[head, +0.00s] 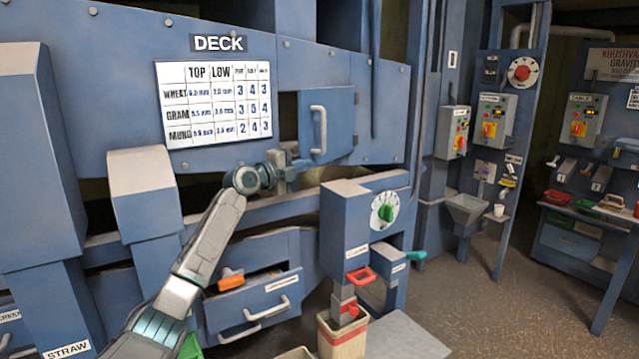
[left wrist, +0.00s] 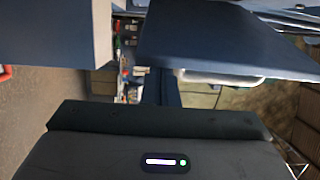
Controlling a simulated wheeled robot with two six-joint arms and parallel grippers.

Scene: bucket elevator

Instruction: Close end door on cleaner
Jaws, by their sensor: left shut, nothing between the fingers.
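The cleaner's end door (head: 340,125) is a blue panel with a white upright bar handle (head: 318,130). It stands ajar, with a dark opening (head: 288,118) showing at its left. My left gripper (head: 287,165) is shut and empty, just below and left of the door's lower edge. I cannot tell whether it touches the door. In the left wrist view a blue panel (left wrist: 215,40), which looks like the door, fills the upper right, with a pale handle (left wrist: 215,77) below it. The fingertips are hidden there. My right gripper is out of view.
A blue control box with a green dial (head: 384,212) stands right of my left arm, below the door. A half-open drawer (head: 255,300) with an orange-handled tool (head: 231,279) is below the arm. Open floor (head: 480,300) lies to the right.

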